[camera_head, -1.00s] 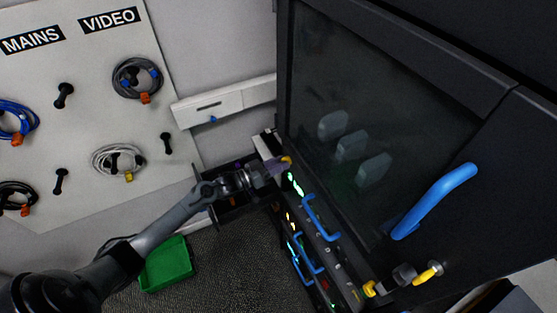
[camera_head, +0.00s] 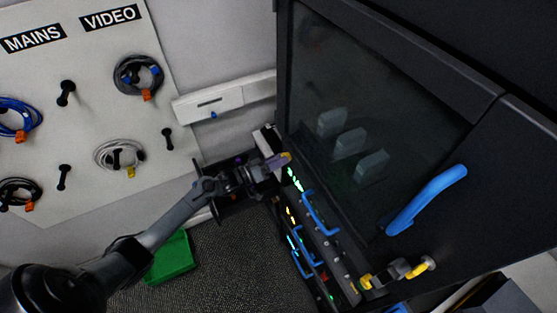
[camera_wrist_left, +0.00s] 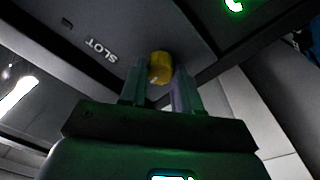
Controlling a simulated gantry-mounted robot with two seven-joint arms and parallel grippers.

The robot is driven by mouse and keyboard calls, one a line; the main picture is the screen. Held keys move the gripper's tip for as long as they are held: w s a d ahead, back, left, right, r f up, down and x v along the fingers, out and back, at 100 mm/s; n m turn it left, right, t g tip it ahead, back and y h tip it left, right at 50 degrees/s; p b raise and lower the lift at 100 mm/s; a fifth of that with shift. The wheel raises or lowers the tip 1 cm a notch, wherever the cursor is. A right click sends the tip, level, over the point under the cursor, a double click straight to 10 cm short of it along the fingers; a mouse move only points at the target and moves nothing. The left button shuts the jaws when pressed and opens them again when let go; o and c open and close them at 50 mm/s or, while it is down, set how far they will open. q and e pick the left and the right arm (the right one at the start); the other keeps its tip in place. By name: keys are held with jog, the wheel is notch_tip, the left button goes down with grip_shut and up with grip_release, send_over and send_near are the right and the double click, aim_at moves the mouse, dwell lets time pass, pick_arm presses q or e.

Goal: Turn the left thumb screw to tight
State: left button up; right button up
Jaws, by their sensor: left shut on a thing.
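The left thumb screw (camera_wrist_left: 160,67) is a small yellow knob. In the left wrist view it sits between the two fingers of my left gripper (camera_wrist_left: 160,92), which is shut on it. In the head view my left gripper (camera_head: 277,162) reaches the left end of the rack's front, and a bit of yellow shows at its fingertips. The screw is mostly hidden there by the fingers. A second yellow thumb screw (camera_head: 366,282) shows at the right end of the rack unit. My right gripper is not clearly seen.
The rack unit has blue handles (camera_head: 318,216) and lit lamps. A dark glass door (camera_head: 380,100) with a large blue handle (camera_head: 427,200) stands above. A cable board (camera_head: 90,120) with coiled cables hangs at left. A green bin (camera_head: 170,258) is on the floor.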

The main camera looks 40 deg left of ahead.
pick_arm(q)
jog(key=o, duration=1.1)
jog(key=shift+c, duration=0.2)
jog(key=b+v, duration=0.1)
jog(key=v, duration=0.9)
jog(key=shift+s, duration=0.35)
jog(key=shift+a, duration=0.15)
